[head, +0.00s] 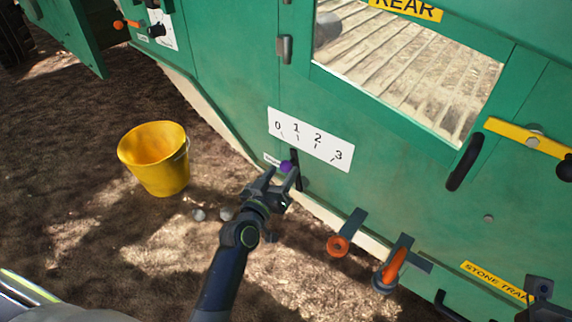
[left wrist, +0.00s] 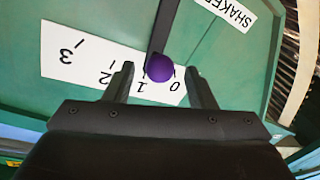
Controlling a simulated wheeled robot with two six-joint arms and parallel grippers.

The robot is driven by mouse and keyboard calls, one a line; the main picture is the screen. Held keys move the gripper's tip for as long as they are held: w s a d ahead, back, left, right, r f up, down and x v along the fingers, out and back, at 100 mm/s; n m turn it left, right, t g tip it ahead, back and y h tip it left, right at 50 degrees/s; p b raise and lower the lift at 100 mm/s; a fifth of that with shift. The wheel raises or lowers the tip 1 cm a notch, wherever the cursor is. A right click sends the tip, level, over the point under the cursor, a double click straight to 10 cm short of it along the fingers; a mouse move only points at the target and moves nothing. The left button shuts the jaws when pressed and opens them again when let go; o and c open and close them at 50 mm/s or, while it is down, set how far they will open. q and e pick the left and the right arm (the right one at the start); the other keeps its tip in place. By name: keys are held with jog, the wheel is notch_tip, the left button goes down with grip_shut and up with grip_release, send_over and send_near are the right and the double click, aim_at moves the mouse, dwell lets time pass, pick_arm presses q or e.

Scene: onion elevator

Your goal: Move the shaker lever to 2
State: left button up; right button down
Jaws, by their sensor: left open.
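The shaker lever has a purple knob (head: 286,166) on a dark arm, low on the green machine wall. A white scale plate (head: 325,146) marked 0 to 3 is just above it. My left gripper (head: 279,178) is open at the knob. In the left wrist view, the scale appears upside down and the purple knob (left wrist: 160,67) lies between the spread fingers (left wrist: 160,80), with gaps on both sides. The knob overlaps the plate between the 0 and 1 marks there. A dark part at the head view's lower right edge may be my right gripper; its jaws are unclear.
A yellow bucket (head: 155,158) stands on the dirt at left. Two orange-ended handles (head: 338,246) (head: 392,268) stick out low on the machine, right of my left arm. A black handle (head: 464,163) and yellow bar (head: 528,137) are further right.

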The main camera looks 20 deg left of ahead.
pick_arm(q)
jog(key=shift+w+d, duration=0.15)
jog(key=shift+w, duration=0.7)
jog(key=shift+w+d, duration=0.1)
jog(key=shift+w, duration=0.7)
grip_shut()
